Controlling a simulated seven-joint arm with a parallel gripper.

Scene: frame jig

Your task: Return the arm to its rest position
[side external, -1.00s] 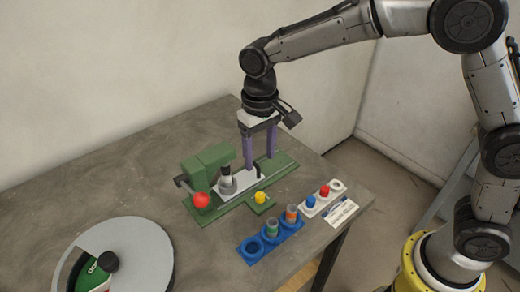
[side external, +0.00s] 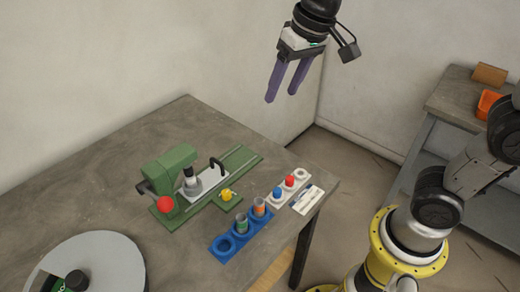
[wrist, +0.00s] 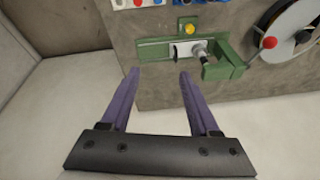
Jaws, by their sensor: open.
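My gripper (side external: 289,82) is open and empty, with two purple fingers. It hangs high above and behind the far right side of the table (side external: 90,175). The wrist view shows its fingers (wrist: 160,85) apart with nothing between them. The green frame jig (side external: 170,168) stands on the table, with a red ball knob, a white plate (side external: 208,184) with a dark handle, and a yellow knob (side external: 227,195). The jig also shows in the wrist view (wrist: 225,62), beyond the fingertips and clear of them.
A blue holder (side external: 221,246) with several round sockets and a white strip (side external: 277,204) with red and blue pieces lie at the table's right edge. A round grey disc (side external: 105,265) is front left. A second bench (side external: 450,100) stands at the right. Walls are close behind.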

